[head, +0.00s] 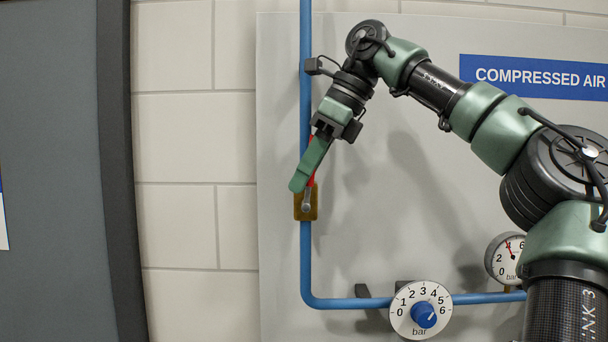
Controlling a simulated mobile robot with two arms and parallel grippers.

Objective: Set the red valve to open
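The red valve (311,178) sits on the vertical blue pipe, with a brass body (299,212) and a grey pivot. Its red handle points up, roughly along the pipe, and its upper part is largely hidden behind my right gripper (298,185). That gripper comes from the upper right and points down and to the left. Its green finger lies across the handle, with the tip just left of it, above the brass body. One finger shows clearly, so I cannot tell the gap or whether it touches the handle. My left gripper is not in view.
The blue pipe (306,262) bends right below the valve to a numbered dial (403,322) with a blue knob (424,314). A round pressure gauge (501,262) is partly behind my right arm. A blue "COMPRESSED AIR" sign (535,77) is on the grey panel (420,235). A dark frame (119,170) stands at left.

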